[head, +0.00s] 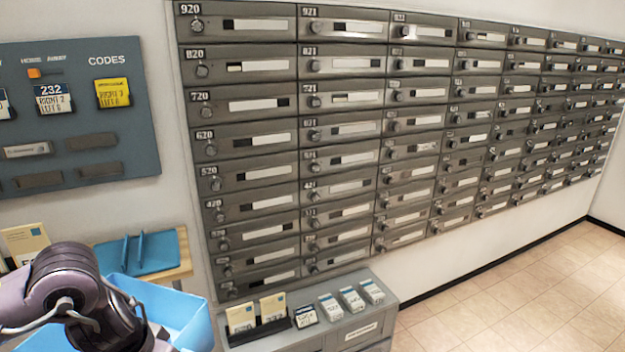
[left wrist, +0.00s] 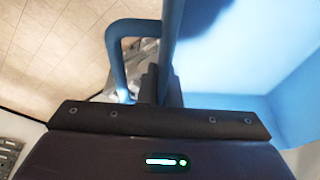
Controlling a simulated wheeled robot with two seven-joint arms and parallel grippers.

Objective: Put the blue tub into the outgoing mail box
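The light blue tub (head: 182,308) is at the lower left of the head view, partly hidden behind my left arm. In the left wrist view the tub (left wrist: 245,45) fills the right side, with a blue loop handle (left wrist: 117,62) on the outside of its wall. My left gripper (left wrist: 164,85) is shut on the tub's wall, beside that handle. Its fingertips are hidden in the head view. I cannot make out a box marked as outgoing mail. My right gripper is not in view.
A wall of grey numbered mailboxes (head: 345,130) runs back to the right. A grey cabinet (head: 300,345) below holds cards and small boxes. A wooden shelf (head: 185,254) bears a blue tray (head: 155,252). A codes board (head: 125,140) hangs left. The tiled floor (head: 530,290) at right is clear.

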